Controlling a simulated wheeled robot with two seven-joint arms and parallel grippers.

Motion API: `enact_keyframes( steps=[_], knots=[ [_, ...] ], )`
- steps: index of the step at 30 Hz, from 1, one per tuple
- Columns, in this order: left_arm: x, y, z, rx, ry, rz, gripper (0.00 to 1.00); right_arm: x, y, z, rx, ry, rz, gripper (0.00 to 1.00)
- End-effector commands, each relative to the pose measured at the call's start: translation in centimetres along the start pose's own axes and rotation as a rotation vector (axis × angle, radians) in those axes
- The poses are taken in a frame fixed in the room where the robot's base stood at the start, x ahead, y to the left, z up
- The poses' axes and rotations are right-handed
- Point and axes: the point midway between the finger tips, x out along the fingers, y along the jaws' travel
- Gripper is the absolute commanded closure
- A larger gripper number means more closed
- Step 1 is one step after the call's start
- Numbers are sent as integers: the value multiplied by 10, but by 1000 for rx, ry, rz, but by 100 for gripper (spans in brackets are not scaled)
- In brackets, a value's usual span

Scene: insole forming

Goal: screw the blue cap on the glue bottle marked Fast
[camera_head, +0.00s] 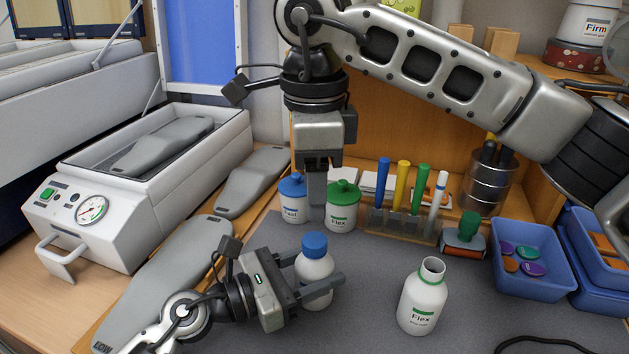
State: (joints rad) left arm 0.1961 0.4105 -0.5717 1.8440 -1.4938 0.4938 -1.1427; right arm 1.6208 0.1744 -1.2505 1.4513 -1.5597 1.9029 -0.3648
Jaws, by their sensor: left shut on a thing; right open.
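A white glue bottle (316,268) stands at the front of the grey mat with the blue cap (314,245) on its mouth. Its label is not visible, and I cannot tell how tightly the cap sits. My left gripper (318,291) is shut around the body of this bottle from the left. My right gripper (317,193) is open and points down, behind and above the blue cap, apart from it. One of its fingers hides the other. An uncapped bottle marked Flex (420,303) stands to the right.
A blue-lidded container marked Fast (293,208) and a green-lidded one marked Flex (343,213) stand behind. Blue bins (537,283) are at right, a grey press (150,200) at left.

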Motion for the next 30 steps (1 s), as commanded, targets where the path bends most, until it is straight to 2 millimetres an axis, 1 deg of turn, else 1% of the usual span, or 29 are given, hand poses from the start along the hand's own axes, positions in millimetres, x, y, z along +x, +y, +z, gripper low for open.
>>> enact_keyframes(
  steps=[5,12,16,21,29,30],
  knots=[
    [0,0,0,0,1,0,100,15,0,0,1,1,2,51],
    [0,0,0,0,1,0,100,53,0,0,2,1,3,51],
    [0,0,0,0,1,0,100,69,0,0,2,1,2,51],
    [0,0,0,0,1,0,100,79,0,0,2,0,1,51],
    [0,0,0,0,1,0,100,80,0,0,2,0,0,51],
    [0,0,0,0,1,0,100,80,0,0,2,0,0,54]
  ],
)
